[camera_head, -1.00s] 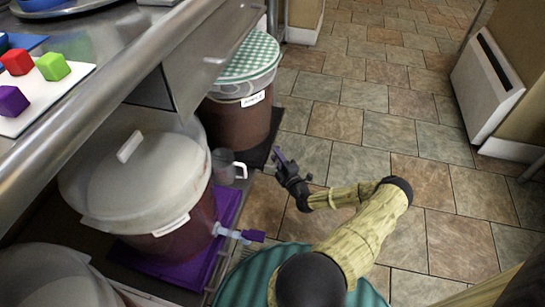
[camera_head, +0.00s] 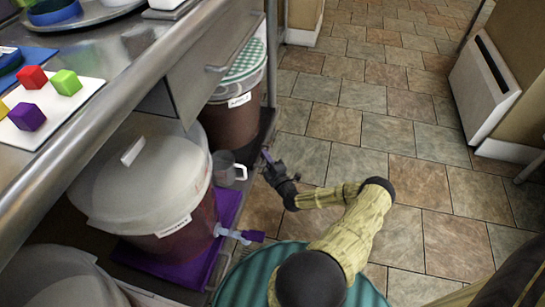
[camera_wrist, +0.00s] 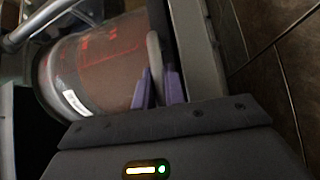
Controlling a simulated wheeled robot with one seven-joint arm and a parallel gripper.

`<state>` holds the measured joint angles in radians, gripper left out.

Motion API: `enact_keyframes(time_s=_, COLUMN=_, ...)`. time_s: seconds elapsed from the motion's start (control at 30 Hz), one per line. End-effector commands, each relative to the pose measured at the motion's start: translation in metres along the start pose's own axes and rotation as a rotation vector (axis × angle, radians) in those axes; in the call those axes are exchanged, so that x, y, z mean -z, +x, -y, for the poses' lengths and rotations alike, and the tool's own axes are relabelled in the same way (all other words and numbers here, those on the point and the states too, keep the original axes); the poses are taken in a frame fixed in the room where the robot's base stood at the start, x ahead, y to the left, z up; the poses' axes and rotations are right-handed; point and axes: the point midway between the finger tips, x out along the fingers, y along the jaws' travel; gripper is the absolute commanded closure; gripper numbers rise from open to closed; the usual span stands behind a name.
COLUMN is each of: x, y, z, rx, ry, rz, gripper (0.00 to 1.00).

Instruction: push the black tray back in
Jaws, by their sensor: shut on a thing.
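The black tray (camera_head: 265,128) shows as a dark strip under the far brown bucket (camera_head: 228,124), at the shelf's front edge. The bucket has a green checkered lid (camera_head: 246,62) and stands mostly beneath the counter. My gripper (camera_head: 267,156) is at the tray's front edge, low beside the shelf. In the wrist view, the purple fingers (camera_wrist: 158,88) close around a thin upright piece (camera_wrist: 154,55), which looks like the tray's rim. The bucket (camera_wrist: 95,65) stands just behind it. Most of the tray is hidden by the bucket.
A nearer bucket with a whitish lid (camera_head: 145,180) stands on a purple tray (camera_head: 228,208), its tap (camera_head: 240,235) sticking out. A grey mug (camera_head: 224,168) sits between the buckets. The steel counter (camera_head: 130,75) overhangs them.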

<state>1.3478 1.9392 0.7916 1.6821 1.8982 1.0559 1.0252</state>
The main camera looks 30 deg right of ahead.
Motion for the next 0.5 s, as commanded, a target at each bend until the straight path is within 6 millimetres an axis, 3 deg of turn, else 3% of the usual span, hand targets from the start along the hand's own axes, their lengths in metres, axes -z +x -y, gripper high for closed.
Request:
enact_keyframes(time_s=0.23, x=0.0094, y=0.0041, z=0.0015, rx=0.002, ry=0.004, rz=-0.018, gripper=1.0)
enact_keyframes(time_s=0.27, x=0.0097, y=0.0043, z=0.0016, rx=0.002, ry=0.004, rz=-0.018, gripper=0.84)
enact_keyframes(time_s=0.37, x=0.0095, y=0.0041, z=0.0017, rx=0.002, ry=0.004, rz=-0.018, gripper=0.66)
enact_keyframes(time_s=0.5, x=0.0078, y=0.0035, z=0.0022, rx=0.004, ry=0.005, rz=-0.015, gripper=0.66)
